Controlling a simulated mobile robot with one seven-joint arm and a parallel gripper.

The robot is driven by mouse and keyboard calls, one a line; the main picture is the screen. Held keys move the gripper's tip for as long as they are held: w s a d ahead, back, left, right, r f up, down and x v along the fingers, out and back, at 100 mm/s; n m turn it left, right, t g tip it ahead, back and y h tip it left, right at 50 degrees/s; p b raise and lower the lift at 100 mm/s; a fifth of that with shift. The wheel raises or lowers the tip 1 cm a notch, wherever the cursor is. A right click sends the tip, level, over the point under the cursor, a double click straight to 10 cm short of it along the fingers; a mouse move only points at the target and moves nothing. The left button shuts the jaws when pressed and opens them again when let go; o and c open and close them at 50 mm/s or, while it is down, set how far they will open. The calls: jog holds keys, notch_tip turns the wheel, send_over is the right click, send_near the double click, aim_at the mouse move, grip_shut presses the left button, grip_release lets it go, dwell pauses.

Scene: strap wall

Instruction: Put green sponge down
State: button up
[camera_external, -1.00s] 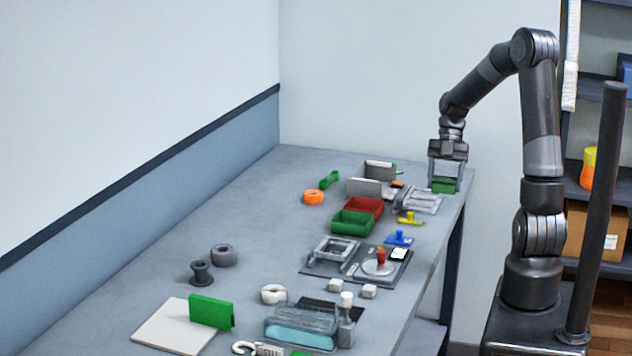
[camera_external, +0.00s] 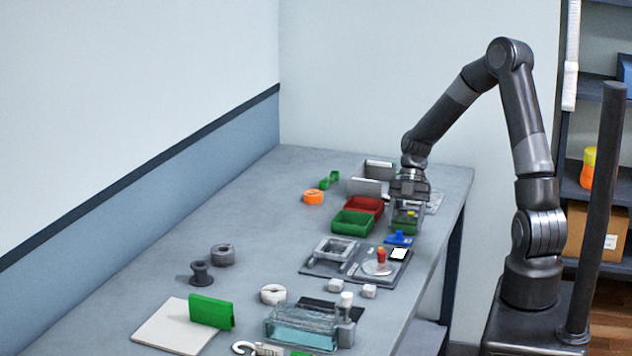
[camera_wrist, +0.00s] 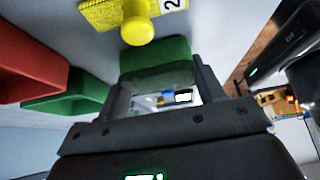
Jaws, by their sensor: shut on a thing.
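The green sponge (camera_wrist: 160,58) is held between the two fingers of my gripper (camera_wrist: 160,84) in the wrist view. In the external view my gripper (camera_external: 405,226) is low over the right side of the table, beside the green bin. The sponge there is mostly hidden by the fingers. I cannot tell whether it touches the table.
A yellow-handled piece marked 2 (camera_wrist: 125,18) lies close to the sponge. A red bin (camera_external: 364,206) and a green bin (camera_external: 352,222) stand left of my gripper. A blue-handled piece (camera_external: 399,238) lies just in front. The table's right edge (camera_external: 446,237) is near.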

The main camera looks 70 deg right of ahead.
jog(key=o, duration=0.9)
jog(key=shift+f, duration=0.1)
jog(key=v, duration=1.1)
jog(key=s+a+r+m+h, duration=0.25)
jog(key=a+r+m, duration=0.2)
jog(key=a, duration=0.35)
jog(key=s+a+r+m+h, duration=0.1)
jog(key=a+r+m+h, duration=0.3)
jog(key=a, duration=0.3)
jog(key=s+a+r+m+t, duration=0.2)
jog(key=s+a+m, duration=0.1)
jog(key=s+a+r+m+t, duration=0.1)
jog(key=s+a+m+t, duration=0.1)
jog(key=s+a+m, duration=0.1)
jog(key=s+a+r+m+t, duration=0.1)
jog(key=s+a+r+m, duration=0.1)
jog(key=s+a+m, duration=0.2)
jog(key=shift+s+a+r+t+y, duration=0.1)
jog(key=shift+a+r+t+y, duration=0.15)
jog(key=shift+r+t, duration=0.15)
